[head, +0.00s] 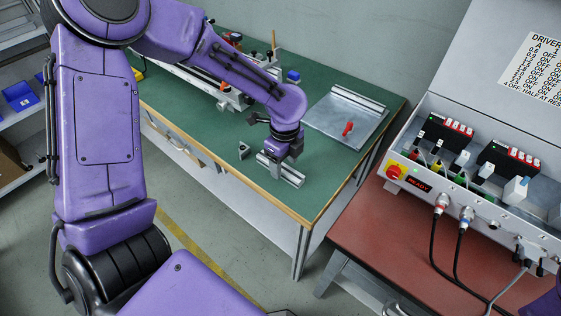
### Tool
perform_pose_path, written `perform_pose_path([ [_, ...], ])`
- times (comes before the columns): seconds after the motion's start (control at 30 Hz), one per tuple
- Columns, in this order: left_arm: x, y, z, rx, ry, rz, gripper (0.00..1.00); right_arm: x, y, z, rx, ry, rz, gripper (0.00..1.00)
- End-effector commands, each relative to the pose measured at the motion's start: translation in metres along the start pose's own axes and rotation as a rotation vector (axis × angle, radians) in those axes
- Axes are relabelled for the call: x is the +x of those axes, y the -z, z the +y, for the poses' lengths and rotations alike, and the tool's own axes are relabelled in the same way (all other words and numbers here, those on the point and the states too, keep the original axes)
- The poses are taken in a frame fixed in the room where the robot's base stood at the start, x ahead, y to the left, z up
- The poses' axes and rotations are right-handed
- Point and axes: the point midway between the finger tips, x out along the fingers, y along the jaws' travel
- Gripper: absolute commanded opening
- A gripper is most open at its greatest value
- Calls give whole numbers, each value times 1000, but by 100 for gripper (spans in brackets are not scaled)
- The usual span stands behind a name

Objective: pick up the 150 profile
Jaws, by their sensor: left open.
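A short silver aluminium profile (288,175), which looks like the 150 profile, lies on the green bench top close to its front edge. My left gripper (281,157) reaches down from above, right at this profile. It is open, with its fingers at the profile's far side and top. The fingertips are small and partly hidden, so I cannot tell whether they touch it. My right gripper is not in view.
A small dark bracket (244,151) lies left of the profile. A metal plate (329,119) with a red-handled clamp (348,128) lies behind it to the right. A control box (484,206) stands on the red table (366,233) at right. Bare green bench (200,120) shows at left.

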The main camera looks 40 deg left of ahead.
Motion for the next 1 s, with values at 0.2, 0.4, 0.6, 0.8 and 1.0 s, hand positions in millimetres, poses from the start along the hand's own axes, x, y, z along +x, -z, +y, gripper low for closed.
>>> perform_pose_path([
  [0.2, 21, -1, 1, -1, 1, 0, 62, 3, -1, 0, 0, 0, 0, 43],
  [0.4, 20, -1, 1, -2, 1, 0, 45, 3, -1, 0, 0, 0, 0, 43],
  [0.6, 20, -1, 2, -3, 1, 0, 0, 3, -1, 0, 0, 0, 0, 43],
  [0.8, 21, -1, 2, -3, 0, 0, 0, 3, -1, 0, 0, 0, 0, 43],
  [1.0, 17, -1, 2, -3, 0, 0, 0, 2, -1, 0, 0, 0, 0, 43],
])
